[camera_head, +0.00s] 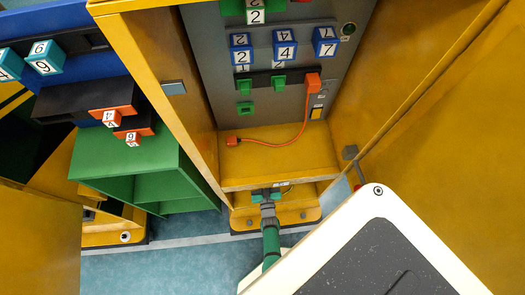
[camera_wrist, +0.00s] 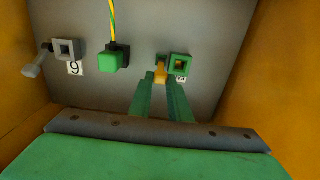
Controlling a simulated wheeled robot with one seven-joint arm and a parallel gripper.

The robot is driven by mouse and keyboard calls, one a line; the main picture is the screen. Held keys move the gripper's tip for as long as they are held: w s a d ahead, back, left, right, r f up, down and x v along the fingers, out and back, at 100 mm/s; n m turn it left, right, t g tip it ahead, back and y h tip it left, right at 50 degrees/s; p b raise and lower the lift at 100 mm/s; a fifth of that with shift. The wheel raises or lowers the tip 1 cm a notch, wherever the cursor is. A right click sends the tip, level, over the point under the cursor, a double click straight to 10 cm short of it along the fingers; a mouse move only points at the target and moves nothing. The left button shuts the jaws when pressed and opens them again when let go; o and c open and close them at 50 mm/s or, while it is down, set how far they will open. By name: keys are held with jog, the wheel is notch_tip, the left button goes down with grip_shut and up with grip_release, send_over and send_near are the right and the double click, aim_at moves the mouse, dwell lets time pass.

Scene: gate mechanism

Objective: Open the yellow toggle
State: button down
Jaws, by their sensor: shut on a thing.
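The yellow toggle (camera_wrist: 160,73) is on the grey panel in the wrist view, just left of a green square ring (camera_wrist: 180,66). My gripper (camera_wrist: 160,85) has its two green fingers reaching up to the panel, with their tips closed around the toggle. The fingers hide its lower part. In the head view my gripper (camera_head: 266,194) is low in the yellow cabinet, under the shelf edge. The toggle itself cannot be made out there.
A green block with a striped cable (camera_wrist: 111,60) and a grey ring with a lever (camera_wrist: 64,49) sit to the left on the panel. Yellow walls stand close on both sides. An orange cable (camera_head: 290,140) lies on the shelf (camera_head: 275,170) above. A green shelf unit (camera_head: 165,185) stands at left.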

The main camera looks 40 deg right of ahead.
jog(key=shift+a+f+t, duration=0.1)
jog(key=shift+f+t, duration=0.35)
jog(key=shift+t, duration=0.15)
dwell(0.7)
jog(key=c, duration=1.6)
grip_release()
jog(key=shift+c, duration=0.2)
jog(key=shift+s, duration=0.1)
jog(key=v, duration=1)
jog(key=shift+s+a, duration=0.25)
jog(key=shift+a, duration=0.05)
jog(key=shift+f, duration=0.1)
